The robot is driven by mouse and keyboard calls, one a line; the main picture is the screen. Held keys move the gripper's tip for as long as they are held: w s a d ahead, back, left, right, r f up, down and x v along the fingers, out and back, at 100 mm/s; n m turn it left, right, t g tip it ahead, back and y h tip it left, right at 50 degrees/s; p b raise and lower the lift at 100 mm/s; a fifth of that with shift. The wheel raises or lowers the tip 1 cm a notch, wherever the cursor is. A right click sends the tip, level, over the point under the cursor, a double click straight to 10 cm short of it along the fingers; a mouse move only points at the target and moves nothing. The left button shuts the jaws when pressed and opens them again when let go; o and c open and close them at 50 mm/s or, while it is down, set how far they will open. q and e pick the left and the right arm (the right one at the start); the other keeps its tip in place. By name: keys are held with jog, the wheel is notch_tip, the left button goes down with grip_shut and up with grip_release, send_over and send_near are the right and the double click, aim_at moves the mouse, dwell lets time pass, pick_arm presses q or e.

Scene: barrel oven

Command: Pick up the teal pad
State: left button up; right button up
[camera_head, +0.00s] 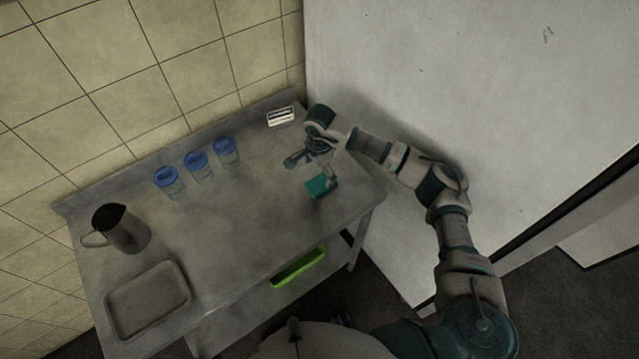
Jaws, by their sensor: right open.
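The teal pad (316,188) lies on the metal table (235,235) near its right end. My right gripper (312,172) is over the table, coming in from the right, with its fingers pointing down at the pad. It is open. One finger is close to the pad and partly covers it; I cannot tell whether it touches. My left gripper is not in view.
Several blue-lidded jars, one of them here (197,163), stand along the back. A metal pitcher (122,228) and a shallow tray (148,298) are at the left. A small white-and-dark item (280,117) sits at the back right. A green tray (298,268) is on the lower shelf.

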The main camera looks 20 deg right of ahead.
aim_at(321, 182)
jog(key=f, duration=0.3)
jog(key=shift+d, duration=0.3)
jog(key=f, duration=0.2)
jog(key=w+f, duration=0.1)
jog(key=f, duration=0.1)
jog(key=shift+d+f+p, duration=0.1)
jog(key=shift+f+p, duration=0.1)
jog(key=shift+p, duration=0.15)
jog(key=shift+f, duration=0.3)
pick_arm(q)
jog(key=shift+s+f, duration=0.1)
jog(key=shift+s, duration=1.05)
pick_arm(e)
jog(key=c, duration=1.1)
